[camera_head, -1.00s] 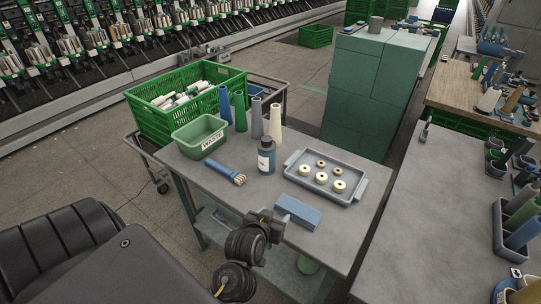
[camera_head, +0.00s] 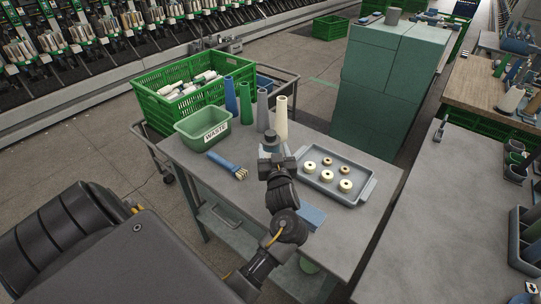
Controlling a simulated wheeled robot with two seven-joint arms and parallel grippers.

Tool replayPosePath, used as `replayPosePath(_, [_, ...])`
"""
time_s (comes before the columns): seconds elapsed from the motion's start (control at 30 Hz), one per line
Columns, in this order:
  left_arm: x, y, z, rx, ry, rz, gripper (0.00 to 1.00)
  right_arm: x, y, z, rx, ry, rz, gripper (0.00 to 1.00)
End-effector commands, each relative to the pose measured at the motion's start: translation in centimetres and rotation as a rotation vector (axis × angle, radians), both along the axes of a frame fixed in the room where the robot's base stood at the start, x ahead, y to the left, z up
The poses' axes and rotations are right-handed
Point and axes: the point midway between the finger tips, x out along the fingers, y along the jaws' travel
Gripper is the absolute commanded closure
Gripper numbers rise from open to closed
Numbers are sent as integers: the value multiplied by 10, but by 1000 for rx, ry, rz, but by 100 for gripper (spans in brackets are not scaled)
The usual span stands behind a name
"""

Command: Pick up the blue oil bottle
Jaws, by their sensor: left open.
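The dark blue oil bottle (camera_head: 270,147) stands upright on the grey table, with its dark cap showing just beyond my left gripper. Most of its body and its label are hidden behind the gripper. My left gripper (camera_head: 277,162) is open, close in front of the bottle. I cannot tell whether the fingers are around it or touching it. My right gripper is not in view.
A grey tray (camera_head: 367,188) with several pale rings lies right of the bottle. Tall cones, including a cream one (camera_head: 281,118), stand behind. A green waste bin (camera_head: 202,128), a blue brush (camera_head: 224,163) and a blue block (camera_head: 312,216) are nearby.

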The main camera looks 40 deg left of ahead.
Motion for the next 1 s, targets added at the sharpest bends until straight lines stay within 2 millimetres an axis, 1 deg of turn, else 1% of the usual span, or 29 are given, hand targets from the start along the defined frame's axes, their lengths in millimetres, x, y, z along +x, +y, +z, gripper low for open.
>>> replayPosePath(0.03, [4, 6, -3, 1, -1, 1, 40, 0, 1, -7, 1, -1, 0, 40])
replayPosePath(0.1, [9, 11, -2, 1, -1, 2, 40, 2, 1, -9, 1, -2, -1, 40])
replayPosePath(0.33, [13, 16, -1, -1, 1, 2, 40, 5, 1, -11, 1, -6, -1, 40])
replayPosePath(0.5, [28, 33, -3, 2, -2, 4, 40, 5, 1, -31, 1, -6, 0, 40])
replayPosePath(0.63, [41, 46, -2, 1, 0, 4, 40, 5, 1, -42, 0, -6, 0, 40])
replayPosePath(0.77, [46, 52, 0, -1, 1, 3, 40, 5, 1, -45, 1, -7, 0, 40])
replayPosePath(0.97, [47, 52, 2, -1, 1, 3, 40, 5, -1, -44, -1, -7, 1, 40])
replayPosePath(1.0, [47, 52, 2, -1, 1, 3, 42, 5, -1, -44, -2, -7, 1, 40])
